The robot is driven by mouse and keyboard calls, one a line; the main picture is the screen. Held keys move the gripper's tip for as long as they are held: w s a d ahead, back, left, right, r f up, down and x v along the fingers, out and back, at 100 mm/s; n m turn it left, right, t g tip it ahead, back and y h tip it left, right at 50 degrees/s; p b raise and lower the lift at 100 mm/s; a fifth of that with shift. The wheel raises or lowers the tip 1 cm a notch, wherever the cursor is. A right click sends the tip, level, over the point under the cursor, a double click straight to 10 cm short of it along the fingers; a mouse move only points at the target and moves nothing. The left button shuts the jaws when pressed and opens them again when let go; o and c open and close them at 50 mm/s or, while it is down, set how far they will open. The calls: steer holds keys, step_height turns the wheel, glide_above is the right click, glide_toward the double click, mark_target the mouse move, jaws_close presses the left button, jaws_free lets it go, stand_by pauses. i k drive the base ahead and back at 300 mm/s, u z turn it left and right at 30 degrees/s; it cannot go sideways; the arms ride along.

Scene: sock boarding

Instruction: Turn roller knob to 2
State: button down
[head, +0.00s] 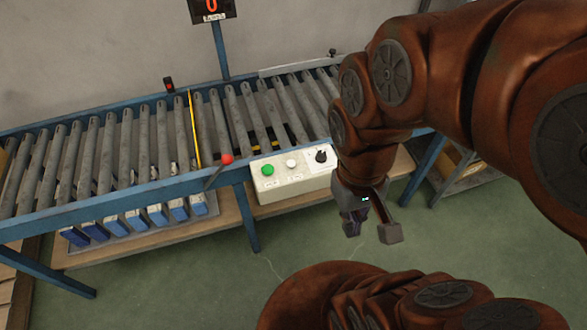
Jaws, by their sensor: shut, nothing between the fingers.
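The black roller knob (321,156) is at the right end of a cream control box (290,184) on the front of the conveyor. Its marks are too small to read, so I cannot tell which position it points to. My gripper (371,228) hangs below and to the right of the knob, apart from it, in front of the conveyor. It is shut and empty, pointing down. A green button (267,170) and a white button (292,164) sit to the left of the knob on the same box.
The roller conveyor (120,190) with blue rails runs across the view. A red-ended lever (227,159) stands left of the box. Blue-ended packs (137,221) lie below. The green floor (190,275) in front is clear.

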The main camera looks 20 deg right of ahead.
mark_target(320, 157)
steer(key=z, duration=0.05)
steer(key=k, duration=1.2)
steer(key=u, duration=0.7)
steer(key=i, duration=1)
steer(key=z, duration=0.5)
